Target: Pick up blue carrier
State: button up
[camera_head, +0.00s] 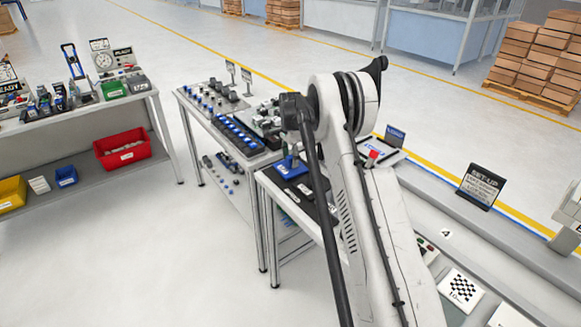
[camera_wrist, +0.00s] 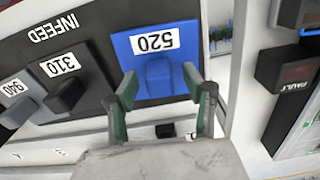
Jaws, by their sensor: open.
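The blue carrier (camera_wrist: 124,45) shows in the wrist view as a flat blue block. It has a raised blue grip block in its middle and a white label reading 520, upside down. It sits at the end of the dark INFEED strip. In the head view a blue piece (camera_head: 291,168) on the table beside my arm looks like the same carrier. My gripper (camera_wrist: 160,76) is open, with its green-lined fingers on either side of the raised block. No contact with the block can be made out. My gripper cannot be made out in the head view.
A dark carrier marked 310 (camera_wrist: 66,95) and a grey one marked 940 (camera_wrist: 19,112) sit left of the blue carrier. A FAULT box (camera_wrist: 287,77) stands at the right. In the head view, a table with a blue rack (camera_head: 236,136) adjoins the carrier's table.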

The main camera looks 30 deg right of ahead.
jog(key=shift+c, duration=0.5)
grip_shut()
jog(key=shift+r, duration=0.1)
